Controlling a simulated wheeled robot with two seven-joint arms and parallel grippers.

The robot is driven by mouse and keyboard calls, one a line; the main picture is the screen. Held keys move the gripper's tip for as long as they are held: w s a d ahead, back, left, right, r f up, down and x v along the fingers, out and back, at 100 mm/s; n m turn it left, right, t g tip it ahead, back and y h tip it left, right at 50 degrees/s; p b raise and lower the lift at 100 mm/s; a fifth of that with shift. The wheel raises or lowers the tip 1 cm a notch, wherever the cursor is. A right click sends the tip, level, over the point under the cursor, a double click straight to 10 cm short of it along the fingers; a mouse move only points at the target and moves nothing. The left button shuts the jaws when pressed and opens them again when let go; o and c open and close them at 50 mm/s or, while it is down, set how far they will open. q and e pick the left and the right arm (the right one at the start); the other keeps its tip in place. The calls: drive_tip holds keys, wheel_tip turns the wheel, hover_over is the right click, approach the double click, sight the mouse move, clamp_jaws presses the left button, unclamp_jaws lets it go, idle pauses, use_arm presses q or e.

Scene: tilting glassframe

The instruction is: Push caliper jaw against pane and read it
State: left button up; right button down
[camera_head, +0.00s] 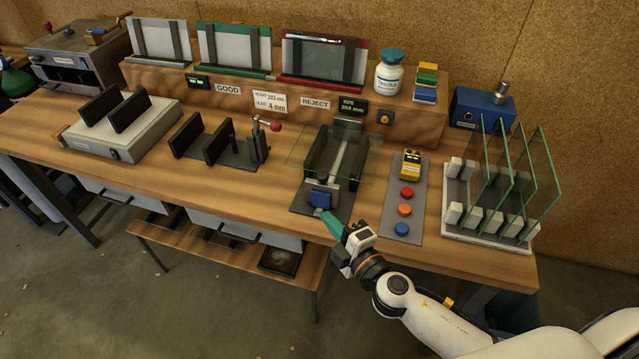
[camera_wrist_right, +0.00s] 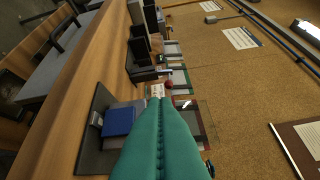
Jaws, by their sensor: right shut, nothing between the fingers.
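The caliper (camera_head: 337,168) is a dark fixture with a light rail on a dark base plate, at the middle front of the bench. A blue block (camera_head: 321,199), which looks like its sliding jaw, sits at the near end. A clear glass pane (camera_head: 300,150) lies flat across the fixture. A small display (camera_head: 352,106) behind it shows green digits, seemingly 204 mm. My right gripper (camera_head: 325,216) has green fingers, shut and empty, close to the near side of the blue block. In the right wrist view the blue block (camera_wrist_right: 118,122) shows beside the fingers; contact cannot be told. My left gripper is not in view.
A pad with red, orange and blue buttons (camera_head: 403,209) lies right of the caliper. Upright panes stand in a white rack (camera_head: 487,231) at the right. A black clamp fixture (camera_head: 222,150) with a red knob stands left. GOOD and REJECT (camera_head: 315,103) labels mark the back shelf.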

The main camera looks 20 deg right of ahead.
drive_tip(key=w, duration=0.3)
drive_tip(key=w+f+p, duration=0.1)
drive_tip(key=w, duration=0.3)
drive_tip(key=w+d, duration=0.1)
drive_tip(key=w, duration=0.3)
drive_tip(key=shift+f, duration=0.15)
drive_tip(key=shift+w, duration=0.1)
